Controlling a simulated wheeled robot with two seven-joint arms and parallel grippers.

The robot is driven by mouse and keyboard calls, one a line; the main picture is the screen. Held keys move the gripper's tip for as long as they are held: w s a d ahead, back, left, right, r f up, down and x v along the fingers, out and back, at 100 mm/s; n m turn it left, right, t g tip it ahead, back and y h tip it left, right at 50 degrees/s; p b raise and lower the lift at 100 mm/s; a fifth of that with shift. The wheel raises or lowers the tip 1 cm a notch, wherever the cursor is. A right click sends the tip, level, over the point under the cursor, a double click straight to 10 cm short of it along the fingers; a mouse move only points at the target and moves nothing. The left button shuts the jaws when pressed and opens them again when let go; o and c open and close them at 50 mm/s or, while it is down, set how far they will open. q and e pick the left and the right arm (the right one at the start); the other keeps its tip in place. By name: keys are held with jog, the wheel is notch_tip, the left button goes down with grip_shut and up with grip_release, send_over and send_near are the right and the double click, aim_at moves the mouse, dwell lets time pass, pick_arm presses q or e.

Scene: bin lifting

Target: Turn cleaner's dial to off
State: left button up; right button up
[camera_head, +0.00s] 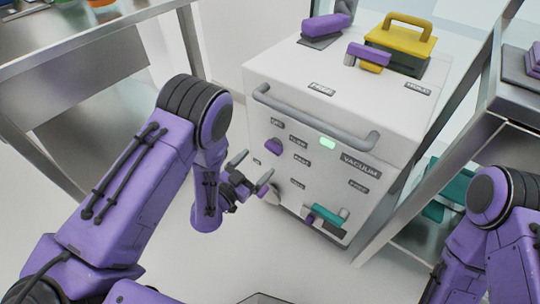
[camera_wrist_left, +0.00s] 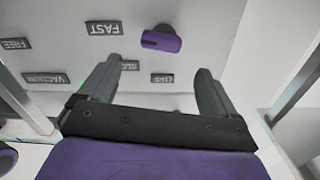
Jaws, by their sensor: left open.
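The cleaner (camera_head: 320,110) is a white box with a grey front bar and a labelled front panel. Its purple dial (camera_head: 273,146) sits on the left of that panel, near small dark labels. In the left wrist view, which is upside down, the dial (camera_wrist_left: 161,39) shows beyond the fingertips, with the labels OFF (camera_wrist_left: 202,77), SLOW (camera_wrist_left: 130,65) and FAST (camera_wrist_left: 104,28) around it. I cannot tell which label the dial points to. My left gripper (camera_head: 252,168) is open and empty in front of the panel, apart from the dial. My right gripper is out of view.
A grey handlebar (camera_head: 315,120) juts out above the dial. Yellow and purple handled parts (camera_head: 402,35) sit on the cleaner's top. A metal table (camera_head: 85,45) stands left and a metal rack (camera_head: 440,125) stands right. The floor (camera_head: 270,255) in front is mostly clear.

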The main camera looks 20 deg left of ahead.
aim_at(271, 149)
pick_arm(q)
jog(key=x, duration=0.7)
jog(key=shift+w+d, duration=0.1)
jog(key=shift+w, duration=0.3)
jog(key=c, duration=1.1)
